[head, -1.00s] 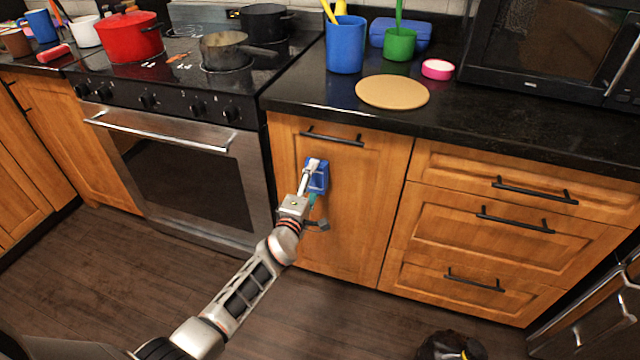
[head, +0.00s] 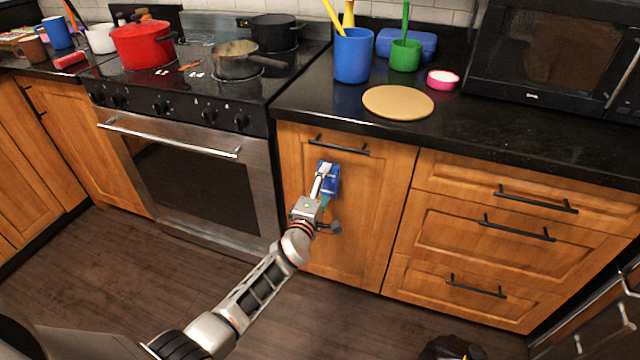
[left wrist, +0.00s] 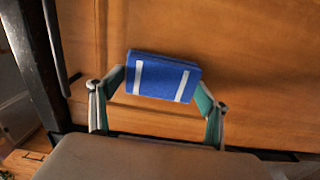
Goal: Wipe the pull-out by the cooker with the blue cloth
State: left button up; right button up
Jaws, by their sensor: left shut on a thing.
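The pull-out by the cooker (head: 370,230) is a narrow wooden front with a black bar handle (head: 338,146) near its top. It looks closed, flush with the fronts beside it. The blue cloth (head: 333,182) is a folded blue pad with white stripes. My left gripper (head: 325,183) is shut on the cloth and holds it at the upper part of the front. In the left wrist view the cloth (left wrist: 162,78) sits between the fingers against or very near the wood; I cannot tell if it touches. My right gripper is not in view.
The cooker (head: 195,180) stands left of the pull-out, with a red pot (head: 143,46) and pans on top. Drawers (head: 505,240) are at right. The black worktop above holds a blue cup (head: 353,57) and a round tan board (head: 398,102). The floor in front is mostly clear.

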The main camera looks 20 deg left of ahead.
pick_arm(q)
jog(key=shift+d+r+p, duration=0.15)
jog(key=shift+d+p, duration=0.15)
jog(key=shift+d, duration=2.45)
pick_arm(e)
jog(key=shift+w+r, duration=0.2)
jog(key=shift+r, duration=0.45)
pick_arm(q)
jog(key=shift+a, duration=0.1)
jog(key=shift+a, duration=1.55)
jog(key=a, duration=0.3)
jog(key=shift+a+p, duration=0.3)
jog(key=shift+a, duration=0.1)
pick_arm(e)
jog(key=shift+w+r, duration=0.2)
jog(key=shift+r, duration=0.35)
pick_arm(q)
jog(key=s+p, duration=0.3)
jog(key=s, duration=0.3)
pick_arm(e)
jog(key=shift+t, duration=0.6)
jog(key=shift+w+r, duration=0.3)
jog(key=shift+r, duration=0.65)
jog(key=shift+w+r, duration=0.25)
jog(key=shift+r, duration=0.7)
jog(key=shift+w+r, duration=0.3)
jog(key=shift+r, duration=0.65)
